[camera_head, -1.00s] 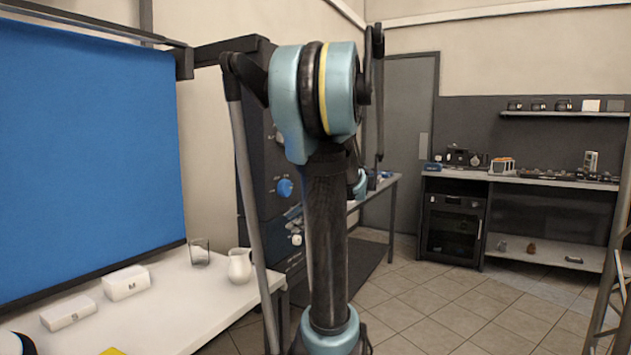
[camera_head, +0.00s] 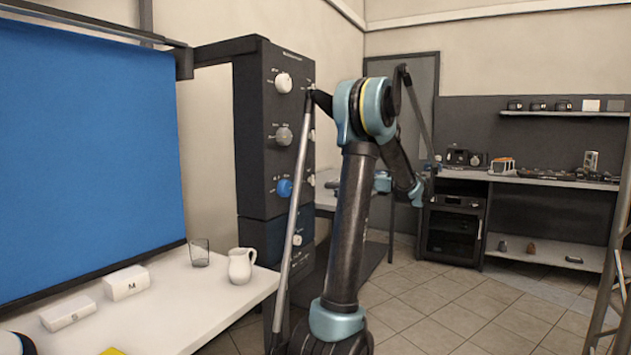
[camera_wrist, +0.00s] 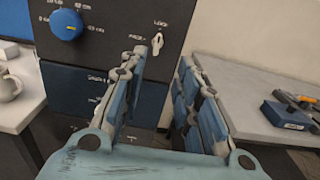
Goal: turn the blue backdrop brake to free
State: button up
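A tall dark control column (camera_head: 250,130) stands right of the blue backdrop (camera_head: 90,150). A blue round knob (camera_head: 284,188) is on its face; it also shows at upper left in the wrist view (camera_wrist: 66,24). To its right, at about its level, is a small white lever (camera_wrist: 157,42) with printed labels too small to read surely; it shows as a white spot in the head view (camera_head: 311,181). I cannot tell its setting for sure. My gripper (camera_wrist: 157,70) is open and empty, its two fingers below and either side of the lever in the picture, apart from it.
Above the blue knob are a grey knob (camera_head: 284,136) and a white knob (camera_head: 284,83). A white table (camera_head: 200,300) with a jug (camera_head: 241,265) and glass (camera_head: 199,253) stands at left. A grey bench (camera_wrist: 245,95) with a blue box (camera_wrist: 286,114) lies right of the gripper.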

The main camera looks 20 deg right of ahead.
aim_at(312, 180)
jog(key=x, duration=1.7)
jog(key=shift+a+f, duration=0.1)
grip_shut()
